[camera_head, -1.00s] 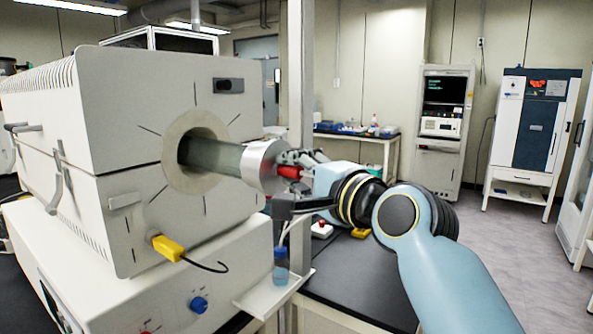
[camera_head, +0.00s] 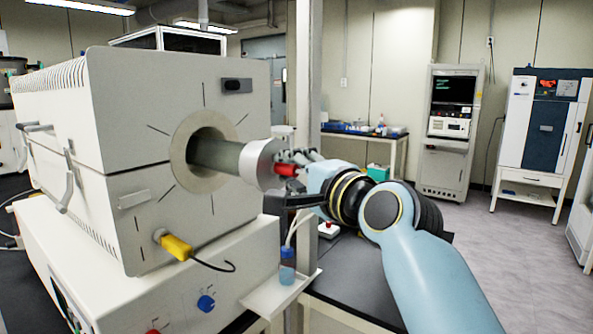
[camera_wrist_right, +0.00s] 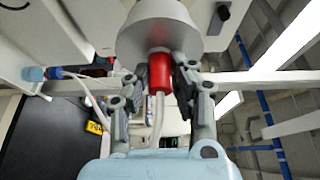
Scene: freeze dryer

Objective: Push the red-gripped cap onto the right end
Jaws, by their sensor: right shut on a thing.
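The metal cap (camera_head: 262,163) sits at the right end of the grey tube (camera_head: 215,156), which sticks out of the round opening of the white furnace (camera_head: 120,160). I cannot tell how far the cap is over the tube. The cap's red grip (camera_head: 286,169) faces right; in the right wrist view the red grip (camera_wrist_right: 159,72) is between the fingers, with the cap (camera_wrist_right: 160,22) beyond it. My right gripper (camera_head: 296,163) is shut on the red grip. My left gripper is not in view.
A small white shelf (camera_head: 283,297) with a blue-liquid bottle (camera_head: 287,266) is below the cap. A yellow plug (camera_head: 176,247) with a black cable is on the furnace front. A vertical post (camera_head: 307,70) stands behind the gripper. A black bench top (camera_head: 370,280) lies below my right arm.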

